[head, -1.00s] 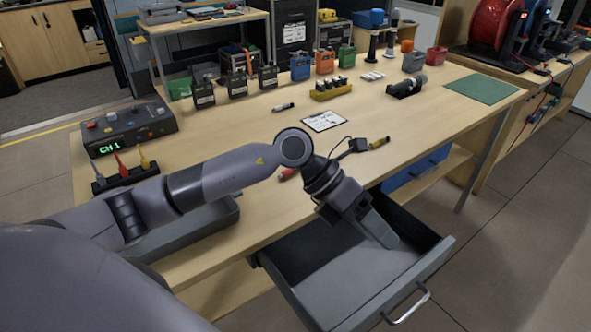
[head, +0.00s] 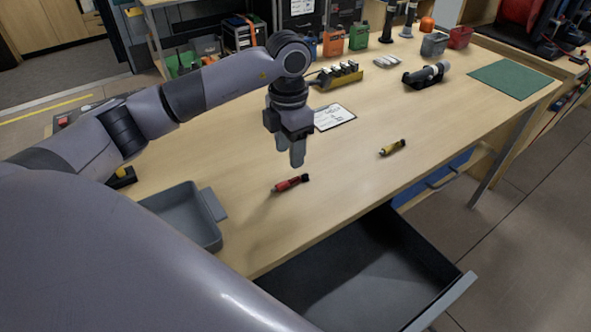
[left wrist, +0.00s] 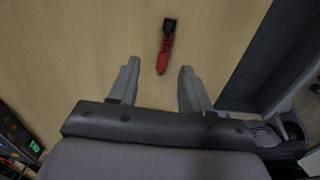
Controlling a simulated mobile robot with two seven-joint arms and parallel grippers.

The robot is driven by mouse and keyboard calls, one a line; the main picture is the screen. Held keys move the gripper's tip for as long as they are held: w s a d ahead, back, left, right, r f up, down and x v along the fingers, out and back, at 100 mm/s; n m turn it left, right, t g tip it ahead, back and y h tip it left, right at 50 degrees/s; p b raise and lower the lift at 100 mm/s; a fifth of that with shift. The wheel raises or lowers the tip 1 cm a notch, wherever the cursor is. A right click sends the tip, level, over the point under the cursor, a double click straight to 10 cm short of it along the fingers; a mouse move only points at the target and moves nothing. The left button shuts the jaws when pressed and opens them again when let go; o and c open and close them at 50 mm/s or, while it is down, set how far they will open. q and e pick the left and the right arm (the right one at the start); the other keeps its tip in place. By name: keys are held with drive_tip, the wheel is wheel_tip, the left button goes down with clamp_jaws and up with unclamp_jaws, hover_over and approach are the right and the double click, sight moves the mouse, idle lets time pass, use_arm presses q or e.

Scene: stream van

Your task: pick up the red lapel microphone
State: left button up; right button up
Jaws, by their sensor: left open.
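The red lapel microphone (head: 290,183) lies on the wooden table near its front edge, in the head view. It is a small red cylinder with a black end. In the left wrist view the red microphone (left wrist: 166,46) lies ahead of the fingers, roughly in line with the gap between them. My left gripper (head: 292,160) is above the table, just behind the microphone in the head view, pointing down, open and empty. Its two fingers (left wrist: 156,78) stand apart in the left wrist view. My right gripper is not in view.
A yellow microphone (head: 393,147) lies to the right. A grey tray (head: 213,206) stands at left on the table. An open dark drawer (head: 350,275) juts out below the front edge. A white card (head: 333,117) lies behind the gripper.

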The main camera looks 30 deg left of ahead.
sight(292, 179)
use_arm(q)
drive_tip(key=f, duration=0.7)
drive_tip(key=shift+s+d+p, duration=0.1)
drive_tip(key=shift+d+p, duration=0.3)
drive_tip(key=shift+c, duration=0.3)
clamp_jaws()
